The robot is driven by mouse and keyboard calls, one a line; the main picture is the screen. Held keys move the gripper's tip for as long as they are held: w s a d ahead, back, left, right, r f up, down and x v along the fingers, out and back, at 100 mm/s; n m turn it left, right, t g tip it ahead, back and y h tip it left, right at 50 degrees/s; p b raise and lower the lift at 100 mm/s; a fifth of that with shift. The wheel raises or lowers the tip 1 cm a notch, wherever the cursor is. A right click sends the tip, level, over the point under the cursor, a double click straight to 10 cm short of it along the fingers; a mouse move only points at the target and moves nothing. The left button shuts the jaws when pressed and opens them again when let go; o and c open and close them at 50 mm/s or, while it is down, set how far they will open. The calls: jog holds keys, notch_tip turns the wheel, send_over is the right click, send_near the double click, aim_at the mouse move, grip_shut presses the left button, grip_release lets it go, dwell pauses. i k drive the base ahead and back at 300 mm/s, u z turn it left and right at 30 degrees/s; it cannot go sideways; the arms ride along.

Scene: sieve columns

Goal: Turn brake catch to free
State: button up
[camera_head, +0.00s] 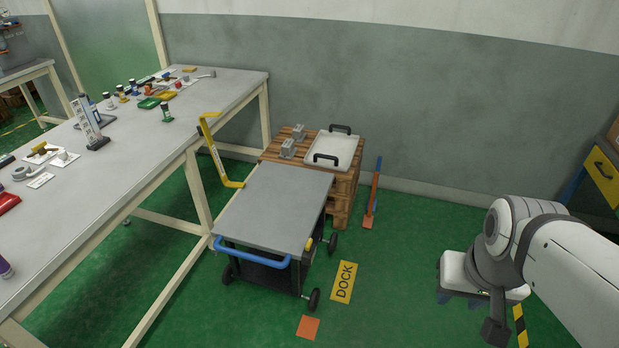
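A cart (275,205) with a grey flat top and a blue push handle (250,252) stands in the middle, beside the long workbench. A small yellow part (309,244) sits at the cart's front right corner, near the handle's end. It may be the brake catch, but it is too small to tell which way it is turned. My arm reaches in from the right edge, well apart from the cart. A dark part at its lower end (495,331) seems to be my gripper. Its fingers cannot be made out.
A yellow bracket (215,150) stands between workbench (215,95) and cart. Behind the cart, wooden pallets (343,205) bear a white tray (328,150) and grey blocks (289,148). A DOCK floor sign (344,282) and orange square (308,327) lie nearby. Green floor is clear toward my arm.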

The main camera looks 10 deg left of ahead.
aim_at(308, 248)
jog(key=u, duration=0.45)
jog(key=i, duration=0.7)
jog(key=u, duration=0.35)
jog(key=k, duration=0.85)
jog(key=u, duration=0.2)
jog(key=i, duration=0.8)
jog(key=z, duration=0.25)
jog(key=k, duration=0.55)
jog(key=u, duration=0.2)
